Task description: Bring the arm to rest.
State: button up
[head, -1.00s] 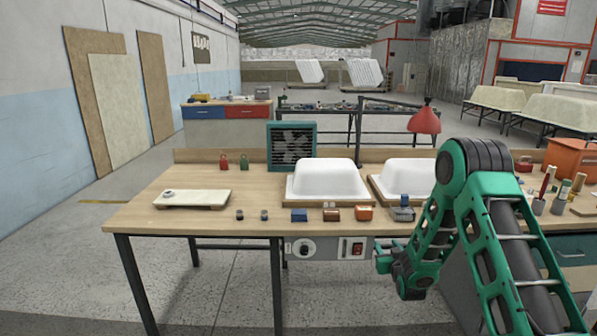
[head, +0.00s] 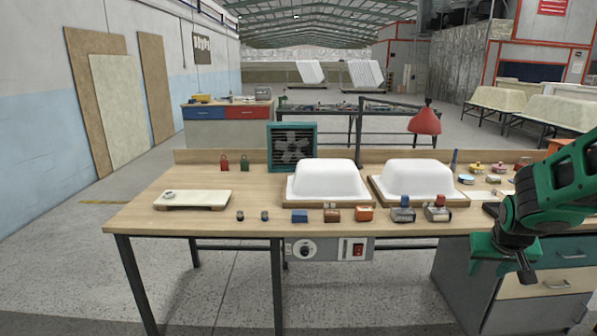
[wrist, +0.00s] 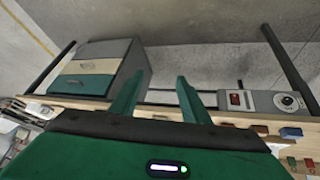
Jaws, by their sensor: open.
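My green arm is folded at the right of the head view, with my gripper (head: 525,272) low in front of the bench's drawer unit, pointing down. In the wrist view my gripper (wrist: 160,95) shows two green fingers standing apart with nothing between them. The wrist view looks past the fingers at the bench front and the concrete floor. The fingers look clear of the bench.
The workbench (head: 140,215) holds two white tub shells (head: 325,178) (head: 415,178), a fan (head: 292,147), a pale board (head: 192,199) and several small blocks and tools. A drawer unit (head: 545,285) stands under its right end. Floor in front is clear.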

jog(key=s+a+r+m+g+y, duration=0.1)
jog(key=s+a+r+g, duration=0.1)
jog(key=s, duration=1.2)
jog(key=s+a+r+m+g+y, duration=0.1)
jog(key=s+a+m+g+y, duration=0.1)
jog(key=s, duration=1.2)
jog(key=shift+s+a+r+g, duration=0.25)
jog(key=shift+a+r+g, duration=0.15)
jog(key=shift+a+g, duration=0.35)
jog(key=shift+a, duration=0.1)
jog(key=shift+w+f, duration=0.25)
jog(key=shift+w, duration=0.4)
